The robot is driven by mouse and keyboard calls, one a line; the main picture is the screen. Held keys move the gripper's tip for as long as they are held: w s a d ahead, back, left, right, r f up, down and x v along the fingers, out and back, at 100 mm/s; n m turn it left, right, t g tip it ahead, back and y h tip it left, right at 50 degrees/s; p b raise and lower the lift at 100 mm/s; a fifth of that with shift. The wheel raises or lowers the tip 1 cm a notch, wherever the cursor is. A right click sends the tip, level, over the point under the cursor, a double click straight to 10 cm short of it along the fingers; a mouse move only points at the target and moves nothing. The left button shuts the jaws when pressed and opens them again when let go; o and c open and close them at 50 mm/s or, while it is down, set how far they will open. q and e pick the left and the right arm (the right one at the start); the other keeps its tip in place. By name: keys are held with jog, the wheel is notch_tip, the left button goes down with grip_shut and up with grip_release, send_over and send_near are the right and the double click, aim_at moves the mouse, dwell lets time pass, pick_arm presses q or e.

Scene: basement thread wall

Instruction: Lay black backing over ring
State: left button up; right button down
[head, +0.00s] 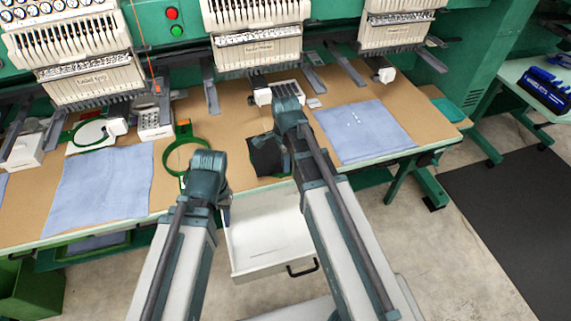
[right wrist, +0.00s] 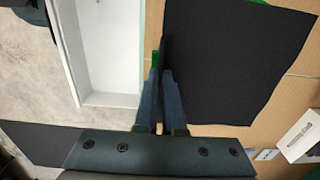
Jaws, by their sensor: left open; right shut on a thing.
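The black backing (head: 266,156) is a dark square at the table's front edge, partly hidden by my right arm in the head view. In the right wrist view the backing (right wrist: 235,60) fills the upper right. My right gripper (right wrist: 160,75) is shut on its left edge, pinched up near the fingertips. Green bits show beside the fingertips and at the backing's far edge; I cannot tell if a ring lies under it. A green ring (head: 164,158) with an orange tab lies on the table left of the backing. My left gripper (head: 224,198) is open, in front of the table edge; its fingers show poorly.
An open white drawer (head: 265,252) juts out below the table front. Blue cloths (head: 100,183) (head: 362,131) lie left and right on the brown tabletop (head: 232,110). Embroidery heads (head: 250,35) stand above the back. Another green hoop (head: 70,138) lies at far left.

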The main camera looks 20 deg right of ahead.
jog(key=c, duration=0.9)
grip_release()
jog(key=shift+c, duration=0.2)
notch_tip(320, 180, up, 14)
jog(key=p, duration=1.3)
jog(key=shift+p, duration=0.4)
jog(key=shift+f, duration=0.15)
jog(key=s+a+n, duration=0.5)
jog(key=s+n, duration=0.2)
jog(key=n, duration=0.3)
jog(key=s+a+n+h, duration=0.1)
jog(key=s+a+n, duration=0.4)
jog(key=n, duration=0.6)
jog(key=shift+s+a+f+b, duration=0.3)
jog(key=shift+s+b, duration=0.1)
jog(key=shift+s, duration=0.45)
